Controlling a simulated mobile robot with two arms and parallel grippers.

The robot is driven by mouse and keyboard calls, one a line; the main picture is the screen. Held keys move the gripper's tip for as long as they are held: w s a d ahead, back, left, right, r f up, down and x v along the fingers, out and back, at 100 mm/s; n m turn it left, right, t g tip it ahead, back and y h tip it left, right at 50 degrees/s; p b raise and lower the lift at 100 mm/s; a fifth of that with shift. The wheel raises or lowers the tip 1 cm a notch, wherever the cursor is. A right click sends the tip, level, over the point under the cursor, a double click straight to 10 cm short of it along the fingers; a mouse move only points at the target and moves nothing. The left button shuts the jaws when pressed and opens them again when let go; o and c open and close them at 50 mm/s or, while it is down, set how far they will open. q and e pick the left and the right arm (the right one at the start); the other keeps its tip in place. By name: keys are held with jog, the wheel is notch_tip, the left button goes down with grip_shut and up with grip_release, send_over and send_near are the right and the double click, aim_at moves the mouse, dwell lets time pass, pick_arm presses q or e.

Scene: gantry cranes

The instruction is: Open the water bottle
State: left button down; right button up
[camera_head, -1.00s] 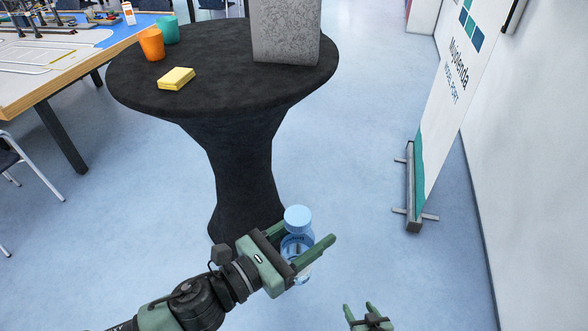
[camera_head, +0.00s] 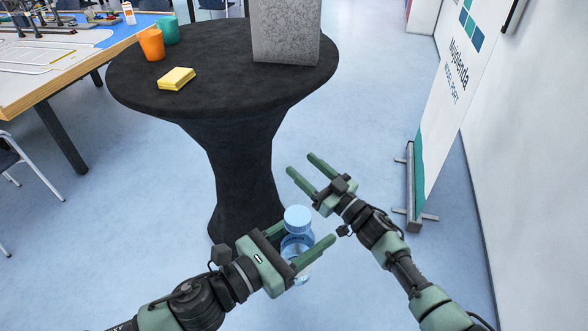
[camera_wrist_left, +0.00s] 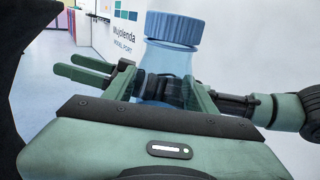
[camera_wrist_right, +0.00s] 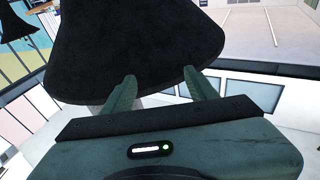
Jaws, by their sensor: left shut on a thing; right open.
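The water bottle (camera_head: 297,243) is clear light blue with a blue cap (camera_head: 297,217) on top. My left gripper (camera_head: 305,239) is shut around the bottle's body below the cap and holds it upright in the air in front of the round table. In the left wrist view, the bottle (camera_wrist_left: 170,62) stands between the left fingers with its ribbed blue cap (camera_wrist_left: 174,28) on. My right gripper (camera_head: 300,168) is open and empty, above and beyond the cap in the head view, its fingers pointing up and left. In the right wrist view, the right fingers (camera_wrist_right: 160,88) are apart with nothing between them.
A round table (camera_head: 225,85) with a black cover stands ahead. It bears a grey speckled box (camera_head: 286,30), a yellow sponge (camera_head: 176,78), an orange cup (camera_head: 151,44) and a teal cup (camera_head: 167,29). A banner (camera_head: 445,90) stands at the right. Open floor lies between.

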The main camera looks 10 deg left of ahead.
jog(key=s+a+r+n+g+y, duration=0.25)
jog(key=a+r+n+g, duration=0.2)
jog(key=r, duration=0.25)
jog(key=s+a+r+n+g+y, duration=0.25)
jog(key=r+n+g, duration=0.2)
jog(key=r, duration=0.35)
jog(key=s+a+r+n+g+h, duration=0.3)
jog(key=s+r+n+g, duration=0.15)
jog(key=s, duration=0.25)
jog(key=s+a+r+n+g+h, duration=0.25)
jog(key=s+r+g, duration=0.2)
jog(key=s, duration=0.25)
jog(key=t+h, duration=0.6)
jog(key=h, duration=1)
send_over(294, 213)
notch_tip(294, 213, down, 3)
jog(key=shift+s+a+r+m, duration=0.1)
jog(key=shift+s+r+m, duration=0.05)
jog(key=shift+m, duration=0.15)
jog(key=shift+f, duration=0.2)
notch_tip(294, 213, down, 7)
jog(key=shift+f, duration=0.2)
